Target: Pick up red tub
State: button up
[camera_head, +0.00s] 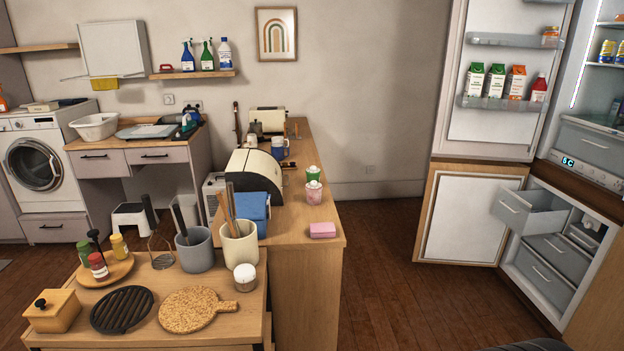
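A small pinkish-red tub (314,194) with a pale lid stands upright on the wooden counter (322,213), near its right edge. It is the closest match to a red tub in view. A similar green tub (313,175) with a white lid stands just behind it. My gripper is not in view, so its state does not show.
A pink block (322,230) lies in front of the tubs. An open fridge (590,180) with a pulled-out drawer (529,210) is at right. Floor between is clear.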

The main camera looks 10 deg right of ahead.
aim_at(313, 193)
jog(key=i+l+u, duration=0.35)
jog(key=i, duration=0.4)
jog(key=i+l+u, duration=0.4)
jog(key=i+l, duration=0.3)
jog(key=i+l+u, duration=0.35)
jog(key=i+l, duration=0.25)
jog(key=l, duration=0.2)
